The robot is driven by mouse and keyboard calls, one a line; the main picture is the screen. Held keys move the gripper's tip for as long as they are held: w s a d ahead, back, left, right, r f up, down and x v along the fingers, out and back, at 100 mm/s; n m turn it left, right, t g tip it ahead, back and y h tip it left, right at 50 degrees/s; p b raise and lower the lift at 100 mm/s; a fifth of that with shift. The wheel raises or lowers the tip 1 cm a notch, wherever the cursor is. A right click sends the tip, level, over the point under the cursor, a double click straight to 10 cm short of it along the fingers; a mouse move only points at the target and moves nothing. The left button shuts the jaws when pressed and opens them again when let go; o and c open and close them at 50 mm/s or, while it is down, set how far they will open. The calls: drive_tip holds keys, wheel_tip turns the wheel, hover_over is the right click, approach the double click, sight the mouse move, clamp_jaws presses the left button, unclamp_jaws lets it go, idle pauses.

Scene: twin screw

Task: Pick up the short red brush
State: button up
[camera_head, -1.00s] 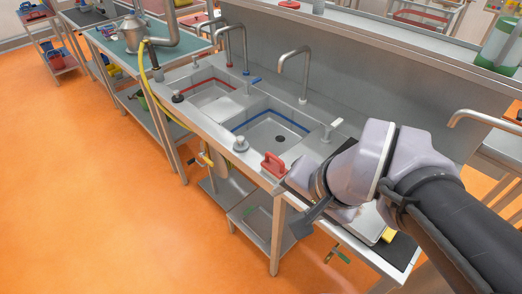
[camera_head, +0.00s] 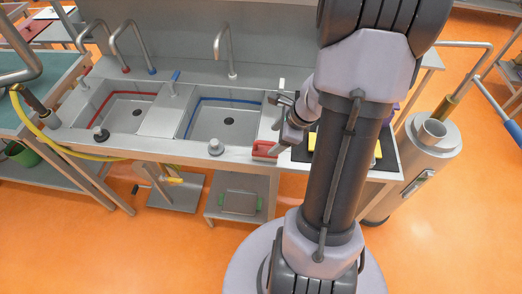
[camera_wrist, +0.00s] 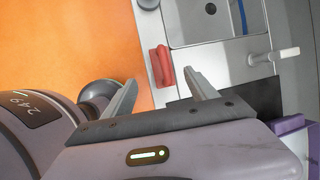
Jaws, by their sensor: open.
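The short red brush (camera_head: 265,149) lies at the front edge of the steel counter, just right of the right-hand sink. In the wrist view the brush (camera_wrist: 161,65) shows as a red block between and beyond my fingertips. My gripper (camera_head: 278,122) is open and empty, close to the brush on its right side. In the wrist view my gripper (camera_wrist: 161,78) has its two fingers spread apart. I cannot tell the exact height of the fingers above the brush. My arm hides part of the counter to the right.
Two sinks, one with a red rim band (camera_head: 127,94) and one with a blue band (camera_head: 232,99), lie left of the brush. A round knob (camera_head: 216,147) stands on the front edge. A black mat (camera_head: 303,150) and a purple item (camera_wrist: 289,124) lie near my gripper.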

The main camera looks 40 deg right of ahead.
sight(264, 144)
drive_tip(key=b+x, duration=0.1)
drive_tip(key=x, duration=0.2)
drive_tip(key=b+x, duration=0.1)
drive_tip(key=x, duration=0.3)
drive_tip(key=b+x, duration=0.2)
drive_tip(key=x, duration=0.1)
drive_tip(key=shift+w+a+f, duration=0.15)
drive_tip(key=shift+w+f, duration=0.05)
drive_tip(key=shift+w, duration=0.2)
drive_tip(key=shift+r, duration=0.1)
drive_tip(key=shift+c, duration=0.9)
clamp_jaws()
drive_tip(key=shift+r, duration=0.1)
drive_tip(key=shift+r+p, duration=0.35)
drive_tip(key=shift+r, duration=0.05)
drive_tip(key=p+v, duration=0.1)
drive_tip(key=v, duration=0.2)
drive_tip(key=shift+w, duration=0.15)
drive_tip(key=s+d+r, duration=0.1)
drive_tip(key=s+d, duration=0.1)
drive_tip(key=s, duration=1.2)
drive_tip(key=shift+s+d+p, duration=0.3)
drive_tip(key=shift+s+d, duration=0.05)
drive_tip(key=shift+s, duration=0.05)
drive_tip(key=shift+r, duration=0.15)
